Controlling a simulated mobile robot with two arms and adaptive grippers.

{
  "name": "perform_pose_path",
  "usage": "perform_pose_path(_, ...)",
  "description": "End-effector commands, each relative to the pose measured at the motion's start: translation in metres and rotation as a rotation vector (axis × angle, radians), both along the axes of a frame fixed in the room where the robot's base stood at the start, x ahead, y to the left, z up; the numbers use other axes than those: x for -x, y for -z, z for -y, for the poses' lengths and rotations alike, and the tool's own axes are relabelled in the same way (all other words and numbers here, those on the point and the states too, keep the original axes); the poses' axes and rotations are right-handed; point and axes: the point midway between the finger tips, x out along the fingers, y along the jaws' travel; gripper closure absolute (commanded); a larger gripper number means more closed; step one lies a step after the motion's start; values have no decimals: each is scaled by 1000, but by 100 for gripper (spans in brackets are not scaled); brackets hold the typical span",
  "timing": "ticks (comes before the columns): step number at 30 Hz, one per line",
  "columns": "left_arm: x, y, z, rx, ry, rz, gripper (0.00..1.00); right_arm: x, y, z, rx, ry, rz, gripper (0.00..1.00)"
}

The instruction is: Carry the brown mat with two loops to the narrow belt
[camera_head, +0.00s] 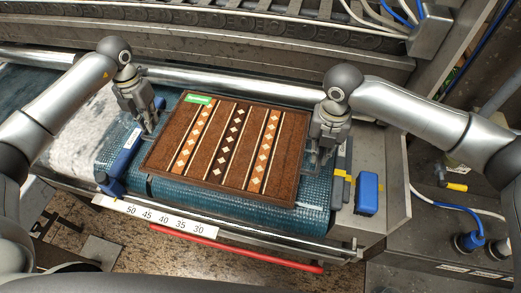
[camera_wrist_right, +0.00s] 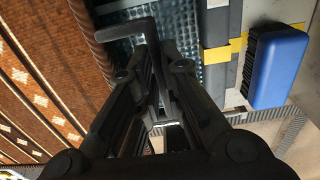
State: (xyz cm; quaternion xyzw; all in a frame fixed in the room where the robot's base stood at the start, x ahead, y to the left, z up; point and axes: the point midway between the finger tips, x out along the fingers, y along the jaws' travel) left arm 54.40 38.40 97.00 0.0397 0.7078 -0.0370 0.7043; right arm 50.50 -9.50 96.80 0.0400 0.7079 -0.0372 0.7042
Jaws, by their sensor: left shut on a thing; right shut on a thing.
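The brown mat (camera_head: 222,143) lies flat on the blue-green ribbed belt (camera_head: 240,196). It has light stripes, diamond patterns and a green label at its far left corner. My left gripper (camera_head: 150,128) is at the mat's left edge, shut on what appears to be the left loop, mostly hidden by the fingers. My right gripper (camera_head: 318,155) is at the right edge, shut on a dark loop (camera_wrist_right: 128,32) that shows in the right wrist view. The mat's striped surface (camera_wrist_right: 45,85) lies left of the fingers there.
A white number scale (camera_head: 160,217) and a red bar (camera_head: 235,250) run along the front. A blue brush (camera_head: 367,193) sits right of the belt and also shows in the right wrist view (camera_wrist_right: 275,68). A blue block (camera_head: 127,150) is at the left. A steel roller bar crosses behind.

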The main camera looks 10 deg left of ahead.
Motion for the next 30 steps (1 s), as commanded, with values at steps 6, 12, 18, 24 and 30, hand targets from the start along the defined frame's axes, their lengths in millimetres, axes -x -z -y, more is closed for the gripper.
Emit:
perform_pose_path(6, 0, 12, -3, -5, -4, 1, 100, 0, 13, 1, 3, 2, 1, 100)
perform_pose_path(12, 0, 12, -3, -5, -4, 1, 100, 0, 12, 1, 3, 2, 1, 100)
perform_pose_path(18, 0, 12, -3, -5, -4, 1, 100, 0, 13, 1, 3, 2, 1, 100)
perform_pose_path(24, 0, 16, -3, -5, -4, 1, 100, 0, 17, 1, 4, 3, 1, 100)
perform_pose_path(30, 0, 25, -3, -5, -4, 1, 100, 0, 25, 1, 4, 3, 0, 100)
